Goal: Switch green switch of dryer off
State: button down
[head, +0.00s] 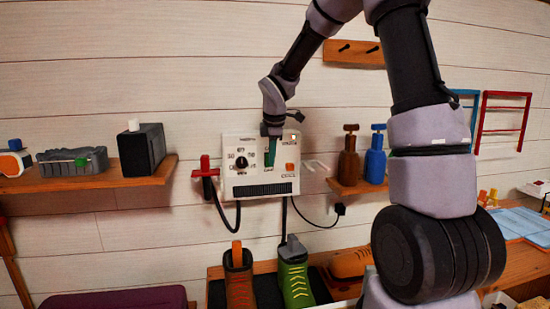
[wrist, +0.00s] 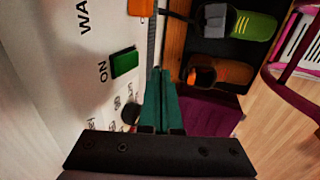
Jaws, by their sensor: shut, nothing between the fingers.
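The dryer (head: 233,188) is a white box on the plank wall, with a black dial, an orange switch (head: 290,167) and a dark grille. Its green switch (wrist: 124,63) shows clearly in the wrist view, beside the letters "ON".
A red holder (head: 205,172) is at the box's left and dark cables hang below. A wooden shelf (head: 90,181) is at left; a shelf with brown (head: 348,160) and blue bottles (head: 375,160) is at right. Shoes (head: 295,280) stand below, also seen in the wrist view.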

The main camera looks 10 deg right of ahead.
jog(key=v, duration=1)
jog(key=shift+s, duration=0.15)
jog(key=shift+s+d+f, duration=0.25)
jog(key=shift+d+f, duration=0.15)
jog(key=shift+f, duration=0.25)
